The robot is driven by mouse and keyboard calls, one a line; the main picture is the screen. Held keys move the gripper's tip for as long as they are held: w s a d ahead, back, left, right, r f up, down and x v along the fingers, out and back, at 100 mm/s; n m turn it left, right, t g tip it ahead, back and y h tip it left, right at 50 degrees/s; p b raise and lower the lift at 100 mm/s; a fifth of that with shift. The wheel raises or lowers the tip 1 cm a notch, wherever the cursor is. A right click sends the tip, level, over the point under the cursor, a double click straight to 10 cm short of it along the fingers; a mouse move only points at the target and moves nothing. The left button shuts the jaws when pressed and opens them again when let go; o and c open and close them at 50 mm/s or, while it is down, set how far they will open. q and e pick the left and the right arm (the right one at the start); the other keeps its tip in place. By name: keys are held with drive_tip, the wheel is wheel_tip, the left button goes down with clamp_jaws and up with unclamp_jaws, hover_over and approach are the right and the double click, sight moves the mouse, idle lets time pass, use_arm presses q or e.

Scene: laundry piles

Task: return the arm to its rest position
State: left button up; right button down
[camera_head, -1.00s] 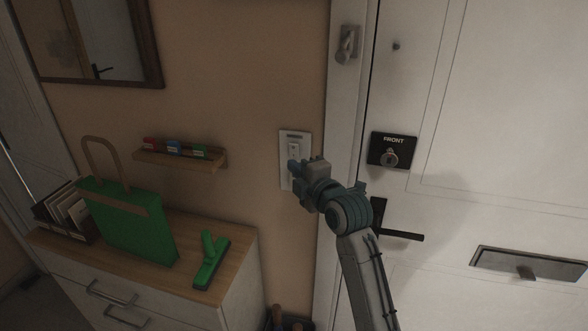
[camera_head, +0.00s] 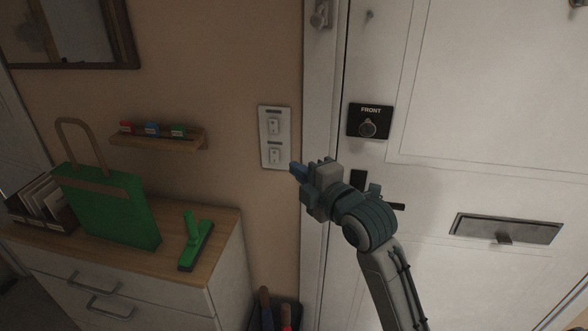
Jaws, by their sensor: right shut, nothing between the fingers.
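My right gripper (camera_head: 294,168) is at the end of my right arm, which comes in from the lower right. Its fingers are shut with nothing between them. The fingertips point left, just right of and below the white switch plate (camera_head: 265,124) on the wall. The plate carries two switches, one above the other, and both show clear of the gripper. My arm passes in front of the white door and covers part of its black handle (camera_head: 398,206). My left gripper is not in view.
A cabinet (camera_head: 222,248) at lower left holds a green bag (camera_head: 110,205), a green brush-like tool (camera_head: 195,240) and a file box (camera_head: 38,205). A small wall shelf (camera_head: 158,140) hangs above. The door has a FRONT lock plate (camera_head: 370,120) and a mail slot (camera_head: 505,228).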

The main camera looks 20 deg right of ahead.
idle(0.4)
drive_tip(key=w+d+f+m+g+h, duration=0.1)
drive_tip(key=w+d+f+m, duration=0.1)
drive_tip(key=f, duration=0.7)
drive_tip(key=w+d+f+m+g+h, duration=0.1)
drive_tip(key=w+f+m+g, duration=0.1)
drive_tip(key=f, duration=0.6)
drive_tip(key=w+d+f+m+g, duration=0.1)
drive_tip(key=w+d+f+m, duration=0.15)
drive_tip(key=f, duration=0.65)
drive_tip(key=s+d+f+m+g+h, duration=0.15)
drive_tip(key=s+f, duration=0.35)
drive_tip(key=f, duration=0.7)
drive_tip(key=s+f+m+g, duration=0.25)
drive_tip(key=s+f, duration=0.25)
drive_tip(key=f, duration=0.6)
drive_tip(key=s+d+f+m+g, duration=0.1)
drive_tip(key=s+f+m+g, duration=0.3)
drive_tip(key=f, duration=0.8)
drive_tip(key=s+f+m+g, duration=0.1)
drive_tip(key=s+f, duration=0.6)
drive_tip(key=s, duration=0.6)
drive_tip(key=s+f+m+g, duration=0.1)
drive_tip(key=s+f, duration=0.6)
drive_tip(key=s, duration=0.7)
drive_tip(key=s+a+f+m+g, duration=0.1)
drive_tip(key=s+f, duration=0.6)
drive_tip(key=s, duration=0.7)
drive_tip(key=shift+m+g, duration=0.5)
drive_tip(key=shift+m, duration=0.25)
